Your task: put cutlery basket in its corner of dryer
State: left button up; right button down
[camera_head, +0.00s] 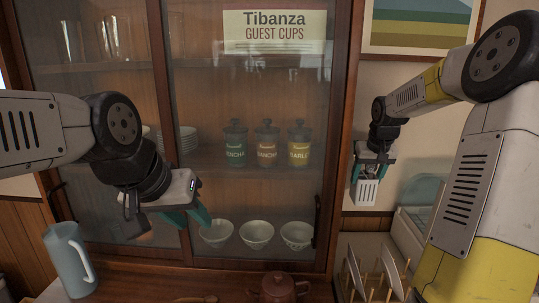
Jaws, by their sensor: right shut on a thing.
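The white slotted cutlery basket (367,192) hangs upright from my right gripper (374,158). The gripper is shut on its upper part, in front of the wall right of the cabinet. The basket is in the air, above and left of a pale box-like unit with a clear bluish lid (424,192), which looks like the dryer. My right arm covers much of that unit, and its corners are hard to make out. My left gripper (187,215) is empty, its teal fingers apart, in front of the cabinet.
A rack holding white plates (391,271) stands at the lower right, below the basket. A glass-fronted cabinet holds jars (267,143) and bowls (256,234). A blue jug (69,259) and a brown teapot (277,288) stand on the wooden counter.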

notch_tip(320, 180, up, 3)
notch_tip(320, 180, down, 14)
dwell(0.5)
